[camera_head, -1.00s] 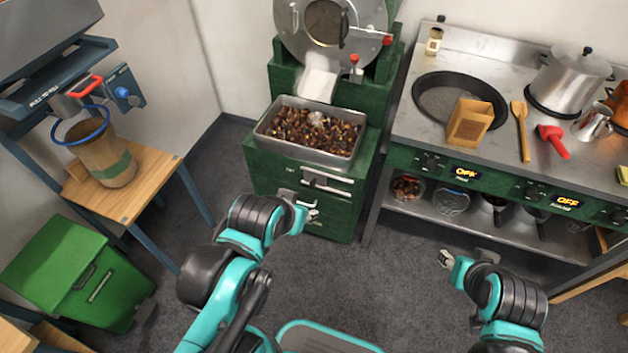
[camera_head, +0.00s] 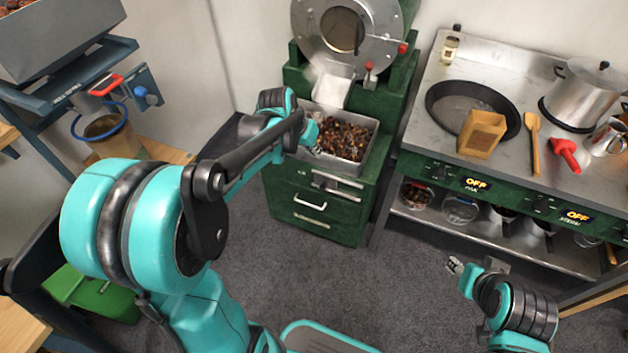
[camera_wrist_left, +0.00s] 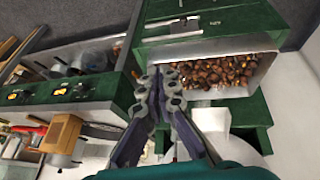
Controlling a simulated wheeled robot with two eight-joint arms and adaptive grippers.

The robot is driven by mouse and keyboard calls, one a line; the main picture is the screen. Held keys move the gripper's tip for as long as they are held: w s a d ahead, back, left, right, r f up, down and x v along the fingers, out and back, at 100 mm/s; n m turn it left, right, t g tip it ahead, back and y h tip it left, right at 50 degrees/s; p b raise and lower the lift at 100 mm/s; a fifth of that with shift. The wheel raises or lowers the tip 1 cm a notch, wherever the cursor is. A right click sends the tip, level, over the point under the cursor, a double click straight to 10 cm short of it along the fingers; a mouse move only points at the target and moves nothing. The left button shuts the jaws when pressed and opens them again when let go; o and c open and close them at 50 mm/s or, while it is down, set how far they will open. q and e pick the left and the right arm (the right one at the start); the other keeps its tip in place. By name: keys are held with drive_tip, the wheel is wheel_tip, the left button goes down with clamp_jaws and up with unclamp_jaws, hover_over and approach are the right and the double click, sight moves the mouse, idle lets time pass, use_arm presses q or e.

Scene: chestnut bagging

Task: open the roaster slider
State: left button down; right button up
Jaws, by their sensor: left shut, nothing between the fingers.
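The roaster is a green machine with a round metal drum front (camera_head: 345,30) and a pale chute (camera_head: 331,88) below it. A red-knobbed handle (camera_head: 370,67), which may be the slider, stands just right of the chute. My left gripper (camera_head: 312,138) is over the left side of the chestnut tray, below the chute and apart from the handle. In the left wrist view its fingers (camera_wrist_left: 165,78) are shut and empty. The chute shows there too (camera_wrist_left: 212,122); I cannot make out the handle. My right gripper (camera_head: 455,265) hangs low over the floor, too small to read.
A metal tray (camera_head: 371,147) of chestnuts sits on the green drawer cabinet under the chute. The floor in front is clear.

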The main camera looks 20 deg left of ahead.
use_arm(q)
drive_tip(key=w+a+f+h+p, duration=0.1)
drive_tip(key=w+a+f+h, duration=0.1)
drive_tip(key=w+a+f, duration=0.8)
drive_tip(key=a+f+m+h, duration=0.1)
drive_tip(key=a+f, duration=0.3)
drive_tip(key=f, duration=1.1)
drive_tip(key=b, duration=0.5)
approach(334, 188)
drive_tip(key=shift+g, duration=0.3)
drive_tip(key=shift+w+a+f, duration=0.2)
drive_tip(key=shift+a+f, duration=0.7)
drive_tip(key=shift+w+a+f, duration=0.15)
drive_tip(key=shift+a+f, duration=0.8)
drive_tip(key=shift+d, duration=0.1)
drive_tip(key=d, duration=0.8)
drive_tip(key=shift+d, duration=0.25)
